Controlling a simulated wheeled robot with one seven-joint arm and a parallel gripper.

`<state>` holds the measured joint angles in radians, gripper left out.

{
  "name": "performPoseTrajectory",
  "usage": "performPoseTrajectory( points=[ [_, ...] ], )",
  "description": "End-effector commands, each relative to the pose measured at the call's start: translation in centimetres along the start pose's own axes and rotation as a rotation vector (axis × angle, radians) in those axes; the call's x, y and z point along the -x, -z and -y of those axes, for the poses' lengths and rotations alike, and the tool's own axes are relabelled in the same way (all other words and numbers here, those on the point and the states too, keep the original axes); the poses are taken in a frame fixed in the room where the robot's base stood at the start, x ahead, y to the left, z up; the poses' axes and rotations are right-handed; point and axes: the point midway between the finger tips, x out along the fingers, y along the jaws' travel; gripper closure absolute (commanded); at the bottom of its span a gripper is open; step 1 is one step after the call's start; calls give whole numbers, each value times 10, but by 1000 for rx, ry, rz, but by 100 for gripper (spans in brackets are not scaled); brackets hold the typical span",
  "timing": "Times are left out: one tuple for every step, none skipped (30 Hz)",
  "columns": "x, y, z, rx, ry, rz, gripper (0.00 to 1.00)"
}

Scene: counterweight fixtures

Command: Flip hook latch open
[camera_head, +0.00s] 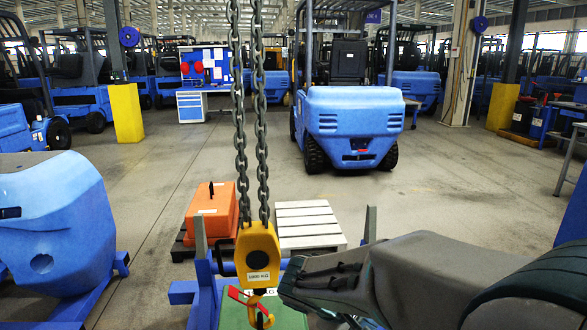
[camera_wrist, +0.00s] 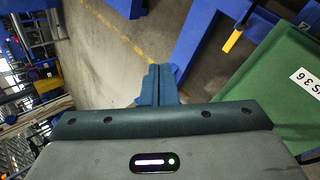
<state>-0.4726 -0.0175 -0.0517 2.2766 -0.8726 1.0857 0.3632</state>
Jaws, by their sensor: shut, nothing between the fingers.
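A yellow hook block (camera_head: 258,255) marked 1000 KG hangs from two chains in the head view. Below it is the yellow hook (camera_head: 262,314). A red latch (camera_head: 243,297) lies across the hook's upper part, slanting down to the right. My gripper shows in the wrist view (camera_wrist: 157,78) with its two fingers together and nothing between them. In the head view my arm's end is just right of the hook, apart from it in the picture; the fingertips are hard to make out there.
A green block (camera_head: 285,316) with a label is below the hook, also in the wrist view (camera_wrist: 265,110). A blue frame (camera_head: 205,290) stands left of the hook. An orange weight (camera_head: 212,208) and a white slatted pallet (camera_head: 308,226) are behind. A forklift (camera_head: 350,115) stands farther back.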

Motion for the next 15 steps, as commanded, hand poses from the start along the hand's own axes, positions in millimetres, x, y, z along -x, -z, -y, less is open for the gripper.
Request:
performPoseTrajectory(
  points=[
    [15,-22,-15,-61,73,14,100],
    [19,-32,-17,-92,117,18,100],
    [25,-45,-19,-134,174,23,100],
    [30,-53,-20,-168,216,23,100],
    [35,-62,-21,-201,258,23,100],
    [43,-72,-23,-247,311,19,100],
    [50,-79,-24,-283,350,14,100],
    [56,-85,-25,-318,388,7,100],
    [65,-92,-26,-364,435,-4,100],
    [71,-97,-27,-399,468,-15,100],
    [78,-101,-28,-431,498,-26,100],
    [86,-106,-29,-472,535,-41,100],
    [91,-108,-30,-501,559,-52,100],
    [96,-110,-30,-527,581,-63,100],
    [102,-113,-31,-557,606,-77,100]
  ],
)
